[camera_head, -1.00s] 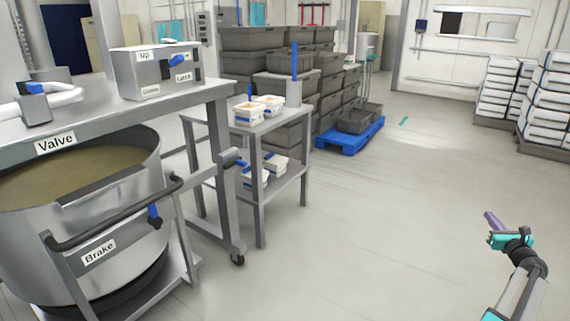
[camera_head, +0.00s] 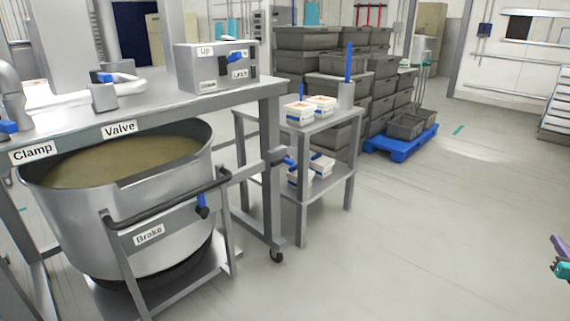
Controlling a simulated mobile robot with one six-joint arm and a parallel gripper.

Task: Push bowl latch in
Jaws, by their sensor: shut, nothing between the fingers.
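A large round steel bowl (camera_head: 120,235) filled with a tan mass stands in a wheeled frame under the machine table (camera_head: 150,107). A blue-handled latch-like part (camera_head: 284,159) sits on the table's right front leg, to the right of the bowl. I cannot read a label on it or tell whether it is in or out. My gripper (camera_head: 558,245) shows only partly at the right edge, with purple fingers and a teal body. It is shut and empty, in free space far from the bowl and the blue handle.
A black push bar (camera_head: 165,202) and a blue brake lever (camera_head: 202,203) are at the bowl frame's front. A control box (camera_head: 215,68) stands on the table. A grey side table (camera_head: 325,122) with white tubs is right of it. Open floor (camera_head: 430,220) lies between my gripper and these.

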